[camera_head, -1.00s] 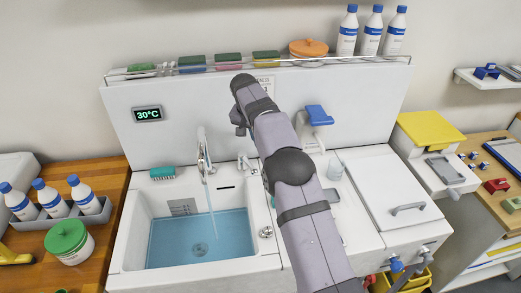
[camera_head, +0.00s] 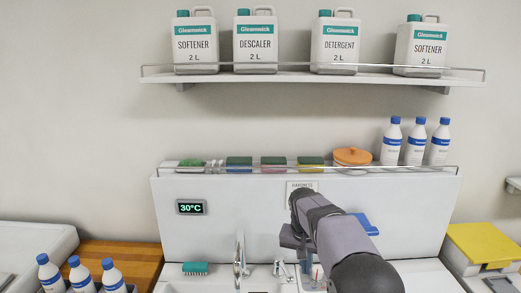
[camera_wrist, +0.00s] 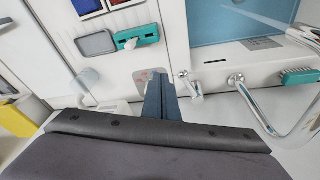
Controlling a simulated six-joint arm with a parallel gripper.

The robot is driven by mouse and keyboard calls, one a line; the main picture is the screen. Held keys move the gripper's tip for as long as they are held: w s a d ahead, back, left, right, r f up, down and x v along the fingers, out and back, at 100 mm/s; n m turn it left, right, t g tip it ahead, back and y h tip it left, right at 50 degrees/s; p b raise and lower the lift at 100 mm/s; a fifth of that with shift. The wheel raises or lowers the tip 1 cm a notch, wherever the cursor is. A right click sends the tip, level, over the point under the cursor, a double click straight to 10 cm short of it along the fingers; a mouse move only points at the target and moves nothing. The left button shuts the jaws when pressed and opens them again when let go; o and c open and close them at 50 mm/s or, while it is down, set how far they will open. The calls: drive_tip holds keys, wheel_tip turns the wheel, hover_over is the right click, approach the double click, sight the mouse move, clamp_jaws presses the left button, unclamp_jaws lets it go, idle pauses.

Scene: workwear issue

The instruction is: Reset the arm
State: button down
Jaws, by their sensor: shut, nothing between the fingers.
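My gripper shows in the wrist view (camera_wrist: 161,88). Its blue-grey fingers are together with nothing between them, and they point down toward the white worktop beside the sink tap (camera_wrist: 236,80). In the head view my arm rises from the lower right, and its end is in front of the white back panel (camera_head: 240,222), close to the small hardness sign (camera_head: 301,185). The fingers are hard to make out in that view.
Above, a shelf (camera_head: 300,77) holds several canisters. The wrist view shows the water-filled basin (camera_wrist: 225,22), a teal tool (camera_wrist: 135,38) and a brush (camera_wrist: 300,77).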

drive_tip(key=s+f+n+g, duration=0.1)
drive_tip(key=s+f, duration=0.3)
drive_tip(key=s, duration=1.2)
drive_tip(key=s+d+f+n+g+y, duration=0.1)
drive_tip(key=s+f+n, duration=0.2)
drive_tip(key=s, duration=1.3)
drive_tip(key=shift+s+d+f, duration=0.25)
drive_tip(key=shift+s+f, duration=0.15)
